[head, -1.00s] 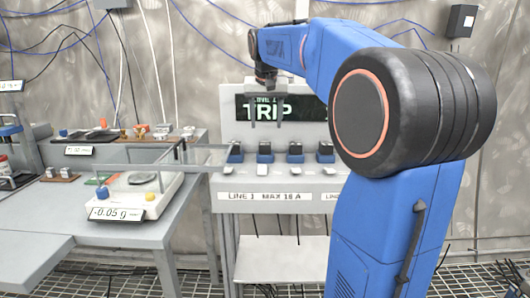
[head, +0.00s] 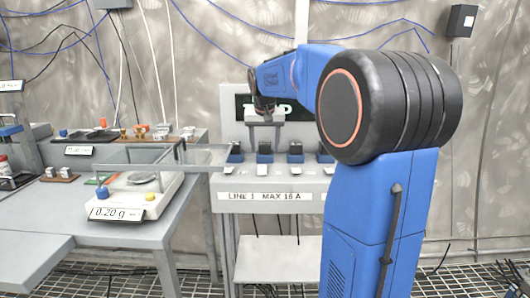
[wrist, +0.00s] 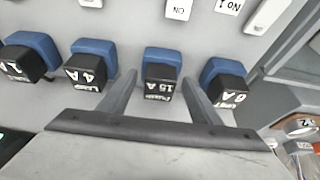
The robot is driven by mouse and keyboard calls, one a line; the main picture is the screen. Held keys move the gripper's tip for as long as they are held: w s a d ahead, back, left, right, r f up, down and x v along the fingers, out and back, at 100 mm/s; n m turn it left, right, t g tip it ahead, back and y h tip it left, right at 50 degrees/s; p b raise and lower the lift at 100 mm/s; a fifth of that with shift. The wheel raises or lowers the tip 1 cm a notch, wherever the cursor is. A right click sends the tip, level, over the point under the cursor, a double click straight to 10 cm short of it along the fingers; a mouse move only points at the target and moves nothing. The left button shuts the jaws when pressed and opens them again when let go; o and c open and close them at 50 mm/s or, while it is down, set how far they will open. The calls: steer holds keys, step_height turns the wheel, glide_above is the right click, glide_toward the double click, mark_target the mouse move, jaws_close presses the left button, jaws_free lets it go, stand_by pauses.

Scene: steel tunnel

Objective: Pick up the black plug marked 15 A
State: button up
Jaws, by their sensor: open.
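The black plug marked 15 A (wrist: 159,85) sits in a blue socket (wrist: 163,56) on the grey panel, upside down in the wrist view. In the head view it is the second plug (head: 265,149) from the left. My gripper (wrist: 160,78) is open, with one finger on each side of this plug in the picture. I cannot tell whether the fingers touch it or how far above it they are. In the head view my gripper (head: 264,140) hangs over the panel, in front of the display.
Black plugs marked 4 A (wrist: 88,72) and 6 A (wrist: 228,95) flank it closely, with another plug (wrist: 25,65) farther left. White switches (wrist: 179,9) line the panel. A display (head: 297,108) stands behind, partly hidden. A scale (head: 150,197) reading 0.20 g sits on the left bench.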

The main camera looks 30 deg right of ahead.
steer(key=c, duration=1.2)
